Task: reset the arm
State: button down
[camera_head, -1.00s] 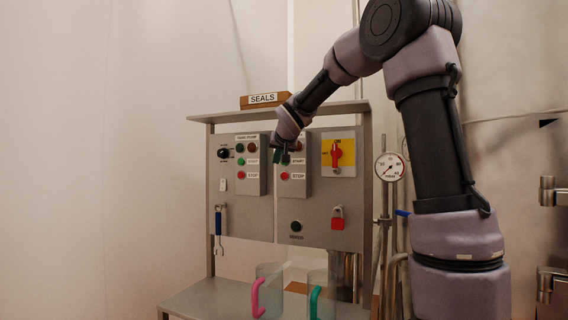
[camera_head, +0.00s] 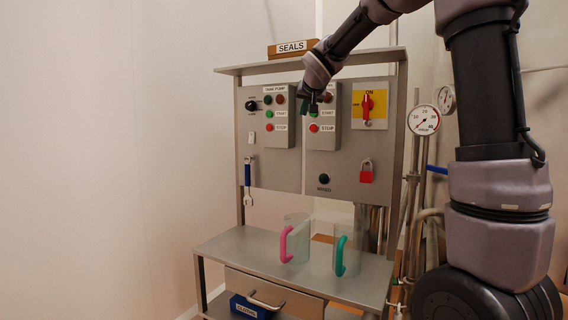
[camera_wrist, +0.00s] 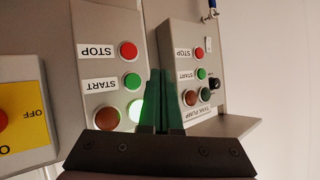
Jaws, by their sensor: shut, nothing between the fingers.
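My gripper (camera_head: 304,106) is in front of the upper left part of the right-hand START/STOP box (camera_head: 323,140). In the wrist view its two dark green fingers (camera_wrist: 160,78) are together and empty. That view is upside down. Beside the fingers a lamp (camera_wrist: 138,111) glows greenish white, with a dark red lamp (camera_wrist: 107,118) next to it. The green START button (camera_wrist: 132,81) and red STOP button (camera_wrist: 128,50) show clear of the fingers. I cannot tell whether the fingertips touch anything. My arm reaches in from the upper right.
The tank pump box (camera_head: 281,142) is left of my gripper. A yellow plate with a red rotary switch (camera_head: 367,106) and a red padlock (camera_head: 367,172) are right. A SEALS box (camera_head: 291,49) sits on the top shelf. Pink-handled (camera_head: 298,238) and teal-handled (camera_head: 347,252) jugs stand below.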

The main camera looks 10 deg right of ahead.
jog(key=s+d+f+m+g, duration=0.15)
jog(key=s+d, duration=0.25)
jog(key=s, duration=0.5)
jog(key=s+d+f+g, duration=0.15)
jog(key=s+d, duration=0.25)
jog(key=s, duration=0.5)
jog(key=s+a+f+g+y, duration=0.1)
jog(key=s+f, duration=0.3)
jog(key=s, duration=0.6)
jog(key=s+f+g, duration=0.1)
jog(key=s+f, duration=0.4)
jog(key=s, duration=0.5)
jog(key=shift+a+f+y, duration=0.25)
jog(key=shift+a+y, duration=0.1)
jog(key=shift+y, duration=0.05)
